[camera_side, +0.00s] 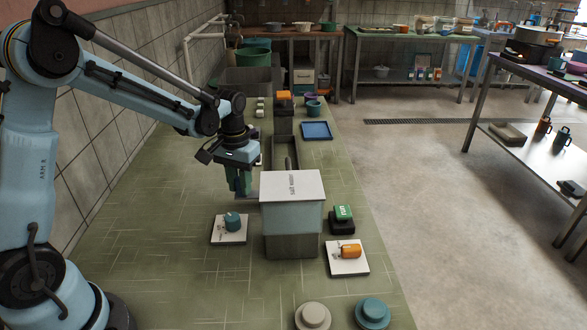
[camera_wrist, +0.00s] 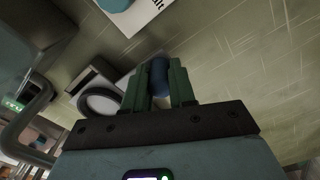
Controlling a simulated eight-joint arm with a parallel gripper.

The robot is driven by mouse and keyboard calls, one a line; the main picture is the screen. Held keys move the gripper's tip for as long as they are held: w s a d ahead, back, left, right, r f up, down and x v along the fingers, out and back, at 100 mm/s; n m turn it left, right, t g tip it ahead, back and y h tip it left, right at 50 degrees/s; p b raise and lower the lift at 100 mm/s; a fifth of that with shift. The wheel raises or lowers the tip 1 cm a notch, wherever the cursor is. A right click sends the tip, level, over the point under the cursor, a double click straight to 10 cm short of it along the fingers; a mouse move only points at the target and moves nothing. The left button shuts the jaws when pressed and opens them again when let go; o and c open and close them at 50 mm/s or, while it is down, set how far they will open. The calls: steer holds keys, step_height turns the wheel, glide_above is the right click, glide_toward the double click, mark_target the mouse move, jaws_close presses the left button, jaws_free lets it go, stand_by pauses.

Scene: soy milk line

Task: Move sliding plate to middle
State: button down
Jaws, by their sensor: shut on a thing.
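My gripper (camera_side: 240,190) reaches down at the left side of a box with a white lid (camera_side: 292,186). In the wrist view its two green fingers (camera_wrist: 158,95) are shut on a dark blue rounded handle (camera_wrist: 159,76). The handle appears to belong to the sliding plate, but the plate itself cannot be made out clearly. The fingers and the box hide most of that spot in the side view. The box has a pale blue upper part and a grey base, and stands over the end of a long narrow channel (camera_side: 285,150).
A teal knob on a white card (camera_side: 229,238) lies front left. Right of the box are a green button (camera_side: 343,213) and an orange knob (camera_side: 350,251). Two round buttons, cream (camera_side: 313,316) and teal (camera_side: 373,313), stand in front. A blue tray (camera_side: 317,131) lies behind.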

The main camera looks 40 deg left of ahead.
steer(key=w+a, duration=0.9)
steer(key=shift+w+a, duration=0.1)
steer(key=shift+w, duration=0.05)
steer(key=c, duration=0.9)
jaws_free()
steer(key=shift+r, duration=0.1)
step_height(320, 180, up, 12)
